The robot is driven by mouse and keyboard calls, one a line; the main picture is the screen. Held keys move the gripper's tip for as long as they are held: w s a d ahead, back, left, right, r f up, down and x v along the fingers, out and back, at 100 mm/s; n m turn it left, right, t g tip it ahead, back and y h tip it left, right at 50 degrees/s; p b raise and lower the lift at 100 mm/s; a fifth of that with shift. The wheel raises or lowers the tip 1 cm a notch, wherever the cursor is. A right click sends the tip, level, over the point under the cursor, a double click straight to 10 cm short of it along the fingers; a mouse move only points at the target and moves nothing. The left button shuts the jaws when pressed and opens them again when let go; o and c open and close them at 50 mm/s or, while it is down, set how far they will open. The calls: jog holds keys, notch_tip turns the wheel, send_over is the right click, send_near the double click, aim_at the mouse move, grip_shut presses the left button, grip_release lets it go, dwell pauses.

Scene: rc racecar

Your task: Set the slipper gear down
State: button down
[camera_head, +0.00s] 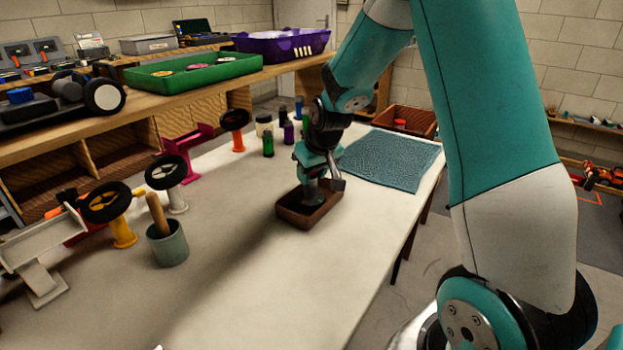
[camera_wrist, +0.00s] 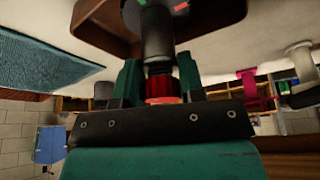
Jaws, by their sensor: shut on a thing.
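My gripper (camera_head: 313,180) points down at the brown tray (camera_head: 308,215) on the white table. In the wrist view its two green fingers (camera_wrist: 159,80) close on a red ringed piece (camera_wrist: 162,88), which I take for the slipper gear. A dark grey cylinder (camera_wrist: 155,35) lies in line with that piece, toward the tray (camera_wrist: 95,22). In the head view the fingers and wrist hide the held gear. I cannot tell whether the gear touches the tray.
A blue textured mat (camera_head: 392,158) lies right of the tray. Small bottles (camera_head: 268,143) stand behind it. A grey-green cup (camera_head: 167,245) with a wooden handle and several wheels on stands (camera_head: 108,203) are at the left. The table's front middle is clear.

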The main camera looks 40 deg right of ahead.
jog(key=shift+f, duration=0.6)
jog(key=shift+f, duration=0.1)
jog(key=c, duration=0.7)
grip_release()
jog(key=p+v, duration=0.2)
jog(key=v, duration=1)
jog(key=s+a+r+n+g+y, duration=0.1)
jog(key=s+a+n, duration=0.1)
jog(key=s+a, duration=0.35)
jog(key=s+a+r+n+y, duration=0.1)
jog(key=s+a, duration=0.1)
jog(key=a, duration=0.6)
jog(key=s+a+n+g, duration=0.1)
jog(key=s+a, duration=0.2)
jog(key=s, duration=0.2)
jog(key=s+a+r+n+g+y, duration=0.1)
jog(key=s+a+n, duration=0.1)
jog(key=s+a, duration=0.2)
jog(key=s+a+n+g+y, duration=0.1)
jog(key=s+a, duration=0.2)
jog(key=s, duration=0.4)
jog(key=shift+s+a+r+n, duration=0.1)
jog(key=shift+a+r+n, duration=0.05)
jog(key=shift+a+n, duration=0.15)
